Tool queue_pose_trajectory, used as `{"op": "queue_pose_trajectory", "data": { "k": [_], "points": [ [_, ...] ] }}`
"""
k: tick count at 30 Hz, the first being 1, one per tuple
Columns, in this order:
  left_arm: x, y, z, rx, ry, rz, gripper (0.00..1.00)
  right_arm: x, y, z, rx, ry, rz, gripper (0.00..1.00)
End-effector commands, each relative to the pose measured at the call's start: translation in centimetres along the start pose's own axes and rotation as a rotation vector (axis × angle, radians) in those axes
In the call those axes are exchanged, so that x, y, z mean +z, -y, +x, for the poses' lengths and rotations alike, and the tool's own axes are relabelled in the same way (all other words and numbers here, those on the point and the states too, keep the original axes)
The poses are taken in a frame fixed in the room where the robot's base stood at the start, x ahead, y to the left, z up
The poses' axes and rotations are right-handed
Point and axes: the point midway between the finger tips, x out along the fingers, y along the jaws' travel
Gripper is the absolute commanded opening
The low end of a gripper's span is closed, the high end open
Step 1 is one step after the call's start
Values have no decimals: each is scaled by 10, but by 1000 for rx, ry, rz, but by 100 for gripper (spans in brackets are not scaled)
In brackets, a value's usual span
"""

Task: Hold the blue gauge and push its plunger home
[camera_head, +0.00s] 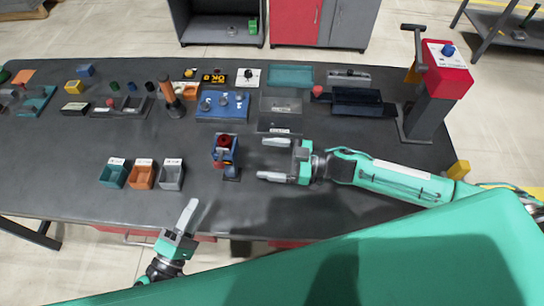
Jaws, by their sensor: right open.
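The blue gauge (217,157) stands near the middle of the dark table, with a red round part at its top. A small dark blue block (231,173) is at its foot; I cannot tell whether it belongs to the gauge. I cannot make out how far the plunger sticks out. My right gripper (261,159) is open and empty just right of the gauge, its fingers pointing left towards it, apart from it. My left gripper (190,207) is at the table's front edge, below and left of the gauge; its fingers overlap in this view, and nothing shows in them.
Three small bins, teal (114,174), orange (142,175) and grey (171,175), stand left of the gauge. A blue panel (222,106) and several trays lie behind it. A red-topped post (446,68) stands at the right. The table between the bins and gauge is clear.

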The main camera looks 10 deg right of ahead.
Motion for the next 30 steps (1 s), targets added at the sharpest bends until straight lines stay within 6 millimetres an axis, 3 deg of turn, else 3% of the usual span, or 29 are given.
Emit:
{"op": "queue_pose_trajectory", "data": {
  "k": [5,21,30],
  "points": [
    [0,0,0,0,0,0,36,3,-2,8,5,12,13,82],
    [0,0,0,0,0,0,36,4,-2,107,4,11,12,82],
    [0,0,0,0,0,0,36,4,-2,134,5,12,12,82]
  ]
}}
